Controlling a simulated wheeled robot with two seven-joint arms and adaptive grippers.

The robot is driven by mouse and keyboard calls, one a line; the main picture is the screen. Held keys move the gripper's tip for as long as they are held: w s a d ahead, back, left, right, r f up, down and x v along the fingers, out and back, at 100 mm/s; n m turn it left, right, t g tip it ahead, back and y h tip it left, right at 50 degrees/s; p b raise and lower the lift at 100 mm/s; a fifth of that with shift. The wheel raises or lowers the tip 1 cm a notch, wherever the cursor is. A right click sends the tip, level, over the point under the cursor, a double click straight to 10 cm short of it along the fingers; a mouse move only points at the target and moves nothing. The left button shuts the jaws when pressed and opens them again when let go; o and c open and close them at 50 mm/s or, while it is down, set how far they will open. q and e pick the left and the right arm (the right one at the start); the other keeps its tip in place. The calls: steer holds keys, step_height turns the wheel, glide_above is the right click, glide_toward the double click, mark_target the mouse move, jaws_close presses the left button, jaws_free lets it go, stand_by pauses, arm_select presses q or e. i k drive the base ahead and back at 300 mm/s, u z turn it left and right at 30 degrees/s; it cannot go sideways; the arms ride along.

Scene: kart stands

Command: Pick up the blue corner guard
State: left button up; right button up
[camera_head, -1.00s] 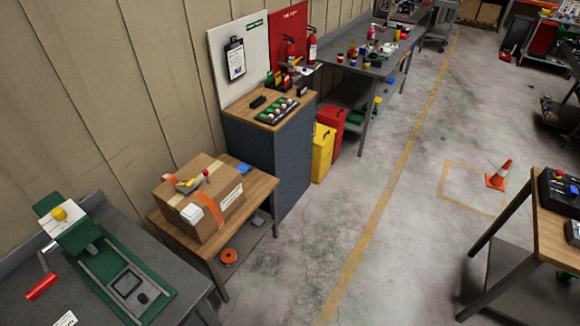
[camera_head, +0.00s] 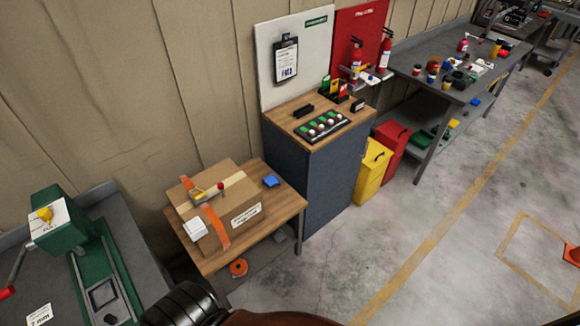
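A small blue piece (camera_head: 271,181), which looks like the blue corner guard, lies on the low wooden table (camera_head: 286,203), just right of the cardboard box (camera_head: 246,190). It is apart from the box and nothing covers it. Neither of my grippers is in view. A dark ribbed part and a brown-red part at the bottom edge look like my own body.
A blue-grey cabinet (camera_head: 312,182) stands right behind the table. A green machine (camera_head: 60,225) sits on a grey bench at left. An orange roll (camera_head: 239,268) lies below the table. Yellow (camera_head: 371,172) and red (camera_head: 391,145) bins stand farther right; the floor (camera_head: 440,220) is open.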

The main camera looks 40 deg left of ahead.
mark_target(271, 180)
steer(key=i, duration=1.4)
steer(key=u, duration=2.55)
steer(key=i, duration=0.5)
steer(key=u, duration=0.1)
